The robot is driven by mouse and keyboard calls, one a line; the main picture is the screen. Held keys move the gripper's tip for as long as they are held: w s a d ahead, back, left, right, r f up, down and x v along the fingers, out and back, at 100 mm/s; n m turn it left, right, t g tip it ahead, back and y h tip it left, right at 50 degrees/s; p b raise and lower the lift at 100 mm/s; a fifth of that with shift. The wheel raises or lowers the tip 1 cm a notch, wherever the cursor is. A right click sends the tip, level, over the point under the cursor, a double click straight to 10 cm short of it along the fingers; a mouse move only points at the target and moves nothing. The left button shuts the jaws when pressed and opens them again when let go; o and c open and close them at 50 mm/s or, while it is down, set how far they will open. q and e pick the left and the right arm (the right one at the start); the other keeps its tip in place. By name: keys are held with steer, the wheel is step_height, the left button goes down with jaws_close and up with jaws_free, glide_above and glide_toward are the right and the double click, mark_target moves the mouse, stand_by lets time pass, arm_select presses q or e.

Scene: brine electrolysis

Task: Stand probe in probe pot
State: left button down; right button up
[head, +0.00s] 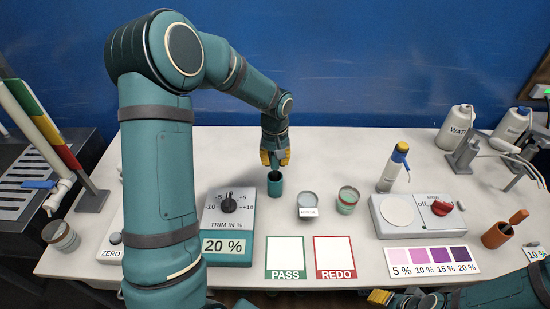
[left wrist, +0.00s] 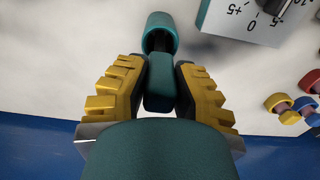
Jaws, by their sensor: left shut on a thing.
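In the left wrist view, the probe's teal handle (left wrist: 159,92) sits between the yellow fingers (left wrist: 160,88). A dark shaft runs from it to the mouth of the pot (left wrist: 161,25). The tip is at or inside the mouth; its depth is hidden. My right gripper (head: 380,297) is at the lower front edge, its jaws unclear.
The trim box (head: 228,222) stands close left of the pot. Two small tins (head: 308,205) (head: 347,201) stand to its right. PASS (head: 285,257) and REDO (head: 335,257) cards lie in front. A switch box (head: 420,215) and orange pot (head: 496,236) are farther right.

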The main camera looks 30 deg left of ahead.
arm_select(q)
steer(key=c, duration=0.8)
jaws_free()
steer(key=shift+c, duration=0.2)
step_height(320, 180, up, 12)
steer(key=shift+s, duration=0.1)
